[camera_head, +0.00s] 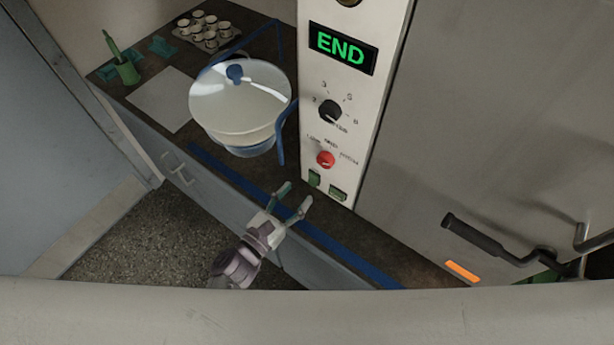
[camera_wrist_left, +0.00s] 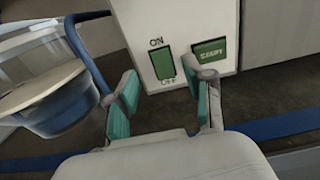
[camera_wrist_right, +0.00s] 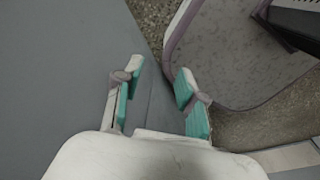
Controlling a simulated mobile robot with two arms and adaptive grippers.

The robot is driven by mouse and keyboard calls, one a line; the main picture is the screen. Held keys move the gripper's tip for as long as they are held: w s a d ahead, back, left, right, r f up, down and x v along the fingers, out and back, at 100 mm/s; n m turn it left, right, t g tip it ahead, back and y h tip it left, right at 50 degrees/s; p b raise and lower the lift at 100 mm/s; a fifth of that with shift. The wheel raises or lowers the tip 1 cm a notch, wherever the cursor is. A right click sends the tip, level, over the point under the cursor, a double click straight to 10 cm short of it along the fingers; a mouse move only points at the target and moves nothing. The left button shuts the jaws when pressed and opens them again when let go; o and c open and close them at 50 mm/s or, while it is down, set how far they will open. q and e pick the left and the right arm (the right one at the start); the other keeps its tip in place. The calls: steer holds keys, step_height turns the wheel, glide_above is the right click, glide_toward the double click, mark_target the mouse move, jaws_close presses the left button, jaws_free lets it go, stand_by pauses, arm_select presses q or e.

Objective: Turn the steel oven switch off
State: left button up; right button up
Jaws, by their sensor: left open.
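The oven's white control panel (camera_head: 340,95) stands upright with a display (camera_head: 342,48) reading END in green. Near its bottom is the green ON/OFF switch (camera_head: 314,178), which also shows in the left wrist view (camera_wrist_left: 163,63). A green START button (camera_head: 338,192) sits to its right and is seen in the left wrist view (camera_wrist_left: 209,51). My left gripper (camera_head: 296,194) is open and empty, just in front of and below the switch; the switch shows between its fingers in the left wrist view. My right gripper (camera_wrist_right: 157,80) is open and empty, over a grey surface.
A clear lidded vessel (camera_head: 240,100) in a blue frame stands left of the panel. A black dial (camera_head: 330,111) and red knob (camera_head: 326,158) sit above the switch. The grey oven door (camera_head: 490,110) has a black handle (camera_head: 472,236). A cup tray (camera_head: 210,30) stands far back.

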mark_target(313, 177)
arm_select(q)
steer(key=x, duration=0.4)
steer(key=shift+w+d+p, duration=0.1)
steer(key=shift+w+p, duration=0.05)
steer(key=shift+p, duration=0.15)
steer(key=shift+w+d, duration=0.35)
steer(key=shift+w, duration=0.1)
arm_select(e)
steer(key=shift+w+a+r, duration=0.3)
steer(key=shift+a, duration=0.15)
steer(key=shift+w+a+r, duration=0.25)
steer(key=shift+a+r, duration=0.05)
steer(key=shift+a, duration=0.15)
arm_select(q)
jaws_close()
steer(key=f+t+h+b, duration=0.1)
steer(key=t+b, duration=0.1)
steer(key=b, duration=1)
steer(key=shift+s+a+f+h, duration=0.15)
steer(key=shift+h, duration=0.25)
steer(key=shift+t+b, duration=0.4)
steer(key=shift+b, duration=0.2)
arm_select(e)
step_height(313, 177, down, 13)
steer(key=shift+s+d+f, duration=0.15)
steer(key=shift+d, duration=0.2)
arm_select(q)
steer(key=shift+r, duration=0.25)
